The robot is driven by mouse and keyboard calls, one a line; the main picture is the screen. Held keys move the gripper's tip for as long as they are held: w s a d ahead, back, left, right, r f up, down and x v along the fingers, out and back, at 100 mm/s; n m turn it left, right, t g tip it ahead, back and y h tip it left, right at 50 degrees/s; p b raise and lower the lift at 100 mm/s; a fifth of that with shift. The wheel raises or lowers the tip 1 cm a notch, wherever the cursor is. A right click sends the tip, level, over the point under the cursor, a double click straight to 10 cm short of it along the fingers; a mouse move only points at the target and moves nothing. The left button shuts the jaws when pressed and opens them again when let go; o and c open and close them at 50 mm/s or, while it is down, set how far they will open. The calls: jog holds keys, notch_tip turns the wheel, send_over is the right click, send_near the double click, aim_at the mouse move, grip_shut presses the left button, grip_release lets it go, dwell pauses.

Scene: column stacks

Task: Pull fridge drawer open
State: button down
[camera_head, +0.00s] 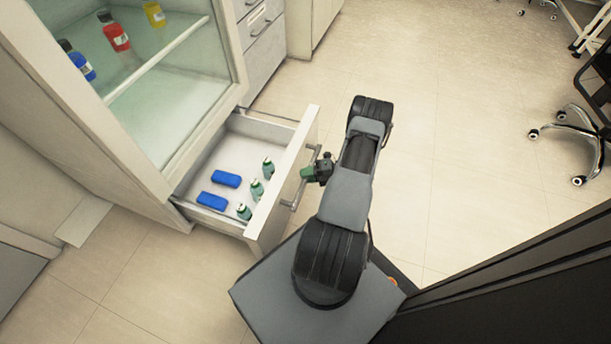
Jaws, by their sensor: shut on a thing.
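The fridge drawer (281,190) sticks well out from the bottom of the fridge (88,128), so its inside shows. In the drawer lie blue boxes (226,179) on the left and several small green bottles (257,190) towards the front. A metal bar handle (296,194) is on the drawer's front. My gripper (309,172) is at this handle and shut on it. The fingertips are small and partly hidden in this view.
Glass-fronted fridge shelves above the drawer hold a red bottle (113,36), a yellow bottle and blue bottles. Grey drawer cabinets (262,42) stand behind. A wheeled chair base (570,140) is at the right. The tiled floor (450,150) between is clear.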

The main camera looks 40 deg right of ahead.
jog(key=c, duration=1)
grip_release()
jog(key=shift+o, duration=0.2)
jog(key=p+v, duration=0.2)
jog(key=v, duration=1.1)
jog(key=shift+s+d, duration=0.25)
jog(key=shift+d, duration=0.05)
